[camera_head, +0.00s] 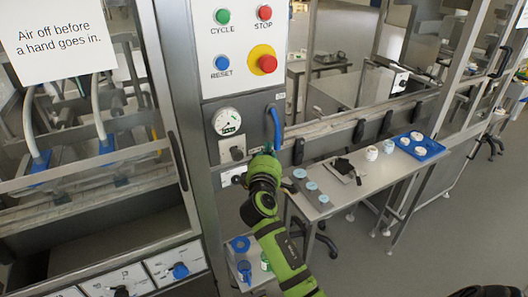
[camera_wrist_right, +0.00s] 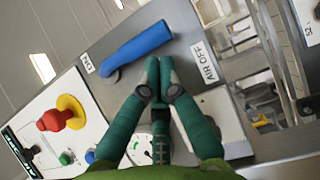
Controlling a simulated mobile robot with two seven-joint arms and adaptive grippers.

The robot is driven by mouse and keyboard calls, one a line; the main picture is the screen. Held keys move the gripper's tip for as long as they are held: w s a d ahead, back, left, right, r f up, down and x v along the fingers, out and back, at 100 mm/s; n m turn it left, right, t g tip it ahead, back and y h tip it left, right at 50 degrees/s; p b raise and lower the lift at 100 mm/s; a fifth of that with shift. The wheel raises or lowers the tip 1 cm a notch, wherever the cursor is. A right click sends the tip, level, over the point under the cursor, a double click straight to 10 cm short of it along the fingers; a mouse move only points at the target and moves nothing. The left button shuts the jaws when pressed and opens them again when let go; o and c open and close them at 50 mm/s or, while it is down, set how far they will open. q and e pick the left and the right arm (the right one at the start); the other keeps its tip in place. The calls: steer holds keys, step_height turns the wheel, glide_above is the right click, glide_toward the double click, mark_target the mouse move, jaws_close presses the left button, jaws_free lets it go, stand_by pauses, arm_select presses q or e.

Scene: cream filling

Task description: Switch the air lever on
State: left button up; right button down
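The blue air lever (camera_head: 276,127) is on the grey machine post, right of the pressure gauge (camera_head: 227,121). In the head view it hangs nearly upright, its lower end by my right gripper (camera_head: 266,153). In the right wrist view the blue lever (camera_wrist_right: 138,50) lies between an ON label (camera_wrist_right: 87,64) at its bent end and an AIR OFF label (camera_wrist_right: 204,62) beyond its other end. My right gripper's green fingers (camera_wrist_right: 158,68) are together, with nothing visible between them. Their tips are beside the lever; I cannot tell whether they touch it.
Above the lever is a panel with green CYCLE (camera_head: 222,17), red STOP (camera_head: 264,13), blue RESET (camera_head: 221,63) and a red mushroom button (camera_head: 267,63). A black knob (camera_head: 237,153) is just left of my gripper. A side table (camera_head: 350,190) with jars stands right.

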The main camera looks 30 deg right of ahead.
stand_by(0.3)
steer(key=shift+d+f+n+b, duration=0.2)
steer(key=shift+d+n+b, duration=0.15)
steer(key=shift+b, duration=0.25)
steer(key=shift+d+n+t+b, duration=0.1)
steer(key=shift+n+t+b, duration=0.15)
steer(key=shift+t+b, duration=0.15)
steer(key=d+r+n+t+y+b, duration=0.2)
steer(key=d+n+t+y+b, duration=0.1)
steer(key=d+n+b, duration=0.3)
steer(key=d+r+n+t+y+b, duration=0.3)
steer(key=d+n+t+b, duration=0.2)
steer(key=n+b, duration=0.5)
steer(key=shift+s+d+r+n+t, duration=0.25)
steer(key=shift+d+n+t, duration=0.2)
steer(key=shift+n, duration=1.05)
